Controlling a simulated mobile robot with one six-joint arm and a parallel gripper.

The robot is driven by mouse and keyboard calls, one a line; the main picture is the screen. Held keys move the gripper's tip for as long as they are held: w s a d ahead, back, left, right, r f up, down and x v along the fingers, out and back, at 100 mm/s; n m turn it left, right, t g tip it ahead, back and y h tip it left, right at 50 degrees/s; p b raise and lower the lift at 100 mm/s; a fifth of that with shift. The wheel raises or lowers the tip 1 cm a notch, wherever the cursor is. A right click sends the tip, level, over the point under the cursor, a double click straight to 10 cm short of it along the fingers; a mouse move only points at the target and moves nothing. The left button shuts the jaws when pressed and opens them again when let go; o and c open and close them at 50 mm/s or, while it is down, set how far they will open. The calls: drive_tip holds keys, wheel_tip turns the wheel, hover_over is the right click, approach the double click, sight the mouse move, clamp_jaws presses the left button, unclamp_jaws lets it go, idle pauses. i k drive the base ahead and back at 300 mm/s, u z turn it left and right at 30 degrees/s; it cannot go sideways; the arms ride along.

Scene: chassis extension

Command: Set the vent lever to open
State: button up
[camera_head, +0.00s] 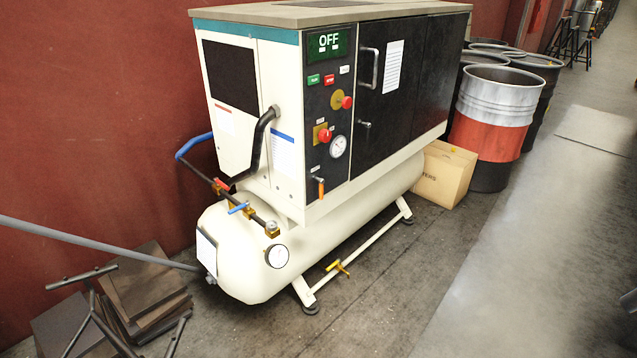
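A cream and black compressor cabinet (278,110) stands on a horizontal cream tank (240,262). Several small levers show, and I cannot read which is labelled vent. An orange-handled lever (320,188) hangs downward low on the black front panel, under a small label. A blue lever (239,208) and a red lever (222,184) sit on the pipe above the tank's near end. A yellow lever (339,267) is low under the tank, close to the floor. The lever settings are too small to read. My gripper is not in view.
The panel display (329,43) reads OFF. Red knobs (347,103) and a gauge (338,147) are on the panel. A cardboard box (444,174) and drums (495,120) stand at right. Dark plates (145,285) and a grey pipe (95,244) are at left. The front floor is clear.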

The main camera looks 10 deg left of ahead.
sight(321, 181)
drive_tip(key=u, duration=0.15)
drive_tip(key=i, duration=0.85)
drive_tip(key=u, duration=0.6)
drive_tip(key=i, duration=0.55)
drive_tip(key=u, duration=0.2)
